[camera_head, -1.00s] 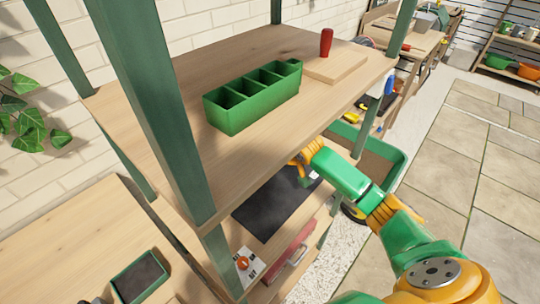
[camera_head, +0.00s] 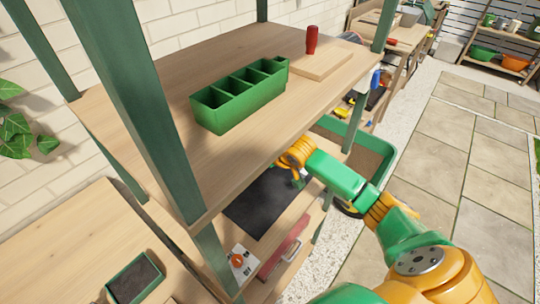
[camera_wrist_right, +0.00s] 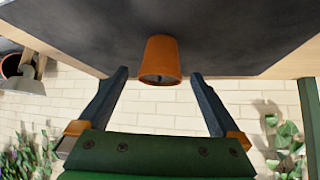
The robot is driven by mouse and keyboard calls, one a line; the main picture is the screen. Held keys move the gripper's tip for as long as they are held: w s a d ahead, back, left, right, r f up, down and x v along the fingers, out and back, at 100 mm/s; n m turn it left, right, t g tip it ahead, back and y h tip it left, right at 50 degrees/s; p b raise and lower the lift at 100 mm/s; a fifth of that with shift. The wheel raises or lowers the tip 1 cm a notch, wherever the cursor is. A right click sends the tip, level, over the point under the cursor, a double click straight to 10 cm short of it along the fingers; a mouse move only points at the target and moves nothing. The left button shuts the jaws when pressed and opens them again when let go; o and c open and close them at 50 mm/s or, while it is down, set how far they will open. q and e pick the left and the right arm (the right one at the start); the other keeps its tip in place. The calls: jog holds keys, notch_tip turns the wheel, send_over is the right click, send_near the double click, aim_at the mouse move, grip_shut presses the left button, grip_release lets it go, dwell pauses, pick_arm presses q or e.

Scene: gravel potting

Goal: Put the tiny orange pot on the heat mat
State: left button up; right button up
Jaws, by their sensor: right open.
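The tiny orange pot (camera_wrist_right: 162,58) is in the right wrist view, which shows the scene upside down. Its narrow end meets the dark heat mat (camera_wrist_right: 75,25), so it appears to stand upright on it. The black heat mat (camera_head: 258,203) also shows on the lower shelf in the head view; there the pot cannot be made out. My right gripper (camera_wrist_right: 160,76) is open, its two fingers apart with the pot just beyond and between their tips. In the head view the right gripper (camera_head: 298,178) is below the upper shelf's front edge, over the mat. My left gripper is out of view.
The upper shelf (camera_head: 185,172) overhangs the mat. It carries a green divided planter (camera_head: 240,97) and a board (camera_head: 317,68) with a red-handled tool (camera_head: 312,41). A white card with an orange round part (camera_head: 237,260) lies left of the mat. A green post (camera_head: 140,110) stands at left.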

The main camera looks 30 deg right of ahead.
jog(key=b+v, duration=0.1)
jog(key=v, duration=0.9)
jog(key=shift+s+r, duration=0.15)
jog(key=shift+s, duration=0.05)
